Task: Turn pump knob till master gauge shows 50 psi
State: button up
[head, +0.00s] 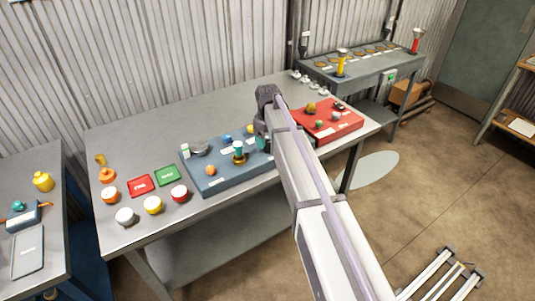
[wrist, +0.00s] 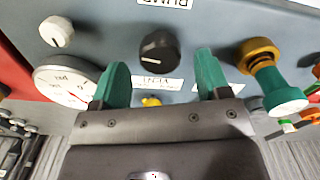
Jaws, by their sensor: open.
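The blue panel (head: 225,180) lies on the middle bench, partly hidden by my arm in the head view. In the wrist view, which is upside down, a black knob (wrist: 159,51) stands between and just beyond the green fingertips of my open gripper (wrist: 162,64); I see no contact. A "PUMP" label (wrist: 170,3) is cut by the top edge; a second label (wrist: 155,85) is hard to read. I cannot tell which label belongs to the black knob. A white gauge (wrist: 65,82) marked psi is partly behind the left finger; its reading is unclear.
A white knob (wrist: 57,31) and a brass valve with a green end (wrist: 268,75) flank the black knob. A red tray (head: 335,122) lies to the right on the bench. Coloured jars (head: 153,205) stand at the front left. The bench's back left is clear.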

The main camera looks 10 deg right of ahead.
notch_tip(320, 180, down, 2)
jog(key=shift+f+b, duration=0.2)
jog(key=shift+b, duration=0.25)
jog(key=shift+r, duration=0.1)
jog(key=shift+c, duration=0.3)
jog(key=c, duration=0.9)
jog(key=m, duration=0.5)
jog(key=o, duration=1)
jog(key=shift+c, duration=0.2)
jog(key=shift+r, duration=0.15)
